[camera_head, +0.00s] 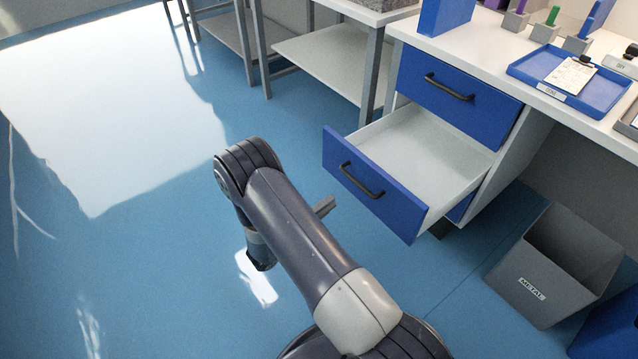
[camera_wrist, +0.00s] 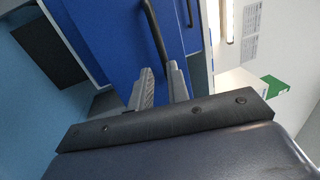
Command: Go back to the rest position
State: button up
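My gripper (camera_wrist: 162,74) is open in the wrist view, its two grey fingers apart with only blue drawer front showing between them. In the head view, a small grey part of my gripper (camera_head: 325,206) shows beside my dark arm link, which hides the rest. The lower blue drawer (camera_head: 345,178) is pulled out and looks empty. Its black handle (camera_head: 362,180) is to the right of my gripper, apart from it in the picture. In the wrist view, a black handle (camera_wrist: 154,32) lies beyond the fingertips.
The upper drawer (camera_head: 460,88) is shut. A grey bin labelled METAL (camera_head: 532,289) stands at the lower right. A blue tray (camera_head: 609,97) with a clipboard lies on the white worktop. A shelved table (camera_head: 318,60) stands behind. The blue floor at left is clear.

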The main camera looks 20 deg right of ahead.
aim_at(357, 181)
jog(key=b+x, duration=0.1)
jog(key=x, duration=1)
jog(key=shift+d+b, duration=0.1)
jog(key=shift+b, duration=0.25)
jog(key=shift+r, duration=0.15)
